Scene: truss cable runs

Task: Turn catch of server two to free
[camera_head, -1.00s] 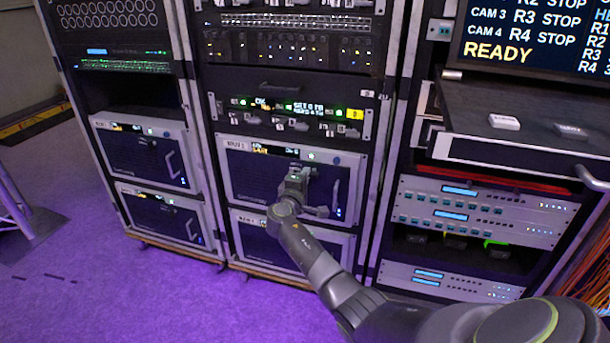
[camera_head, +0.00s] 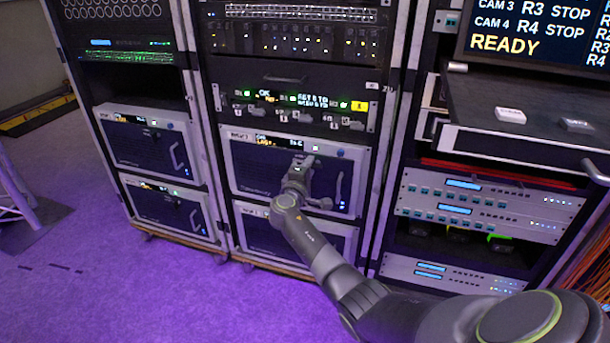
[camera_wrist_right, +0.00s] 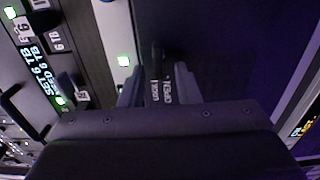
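The server (camera_head: 248,172) that my right gripper reaches is the upper one in the middle rack, a dark front in a light frame with a small display and a handle at right. Its name label is too small to read surely. My right gripper (camera_head: 300,170) is at the upper middle of this front and hides the catch in the head view. In the right wrist view, the two fingers of the right gripper (camera_wrist_right: 160,88) stand apart, with the words LOCK and OPEN (camera_wrist_right: 168,90) showing between them. The catch there is dark, and its angle cannot be told. My left gripper is out of view.
A similar server (camera_head: 245,228) sits just below, and two more (camera_head: 130,148) are in the left rack. A unit with lit displays (camera_head: 290,108) is above. At right, a pulled-out shelf (camera_head: 530,130) juts forward below a screen (camera_head: 540,35). Purple floor (camera_head: 120,295) lies free in front.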

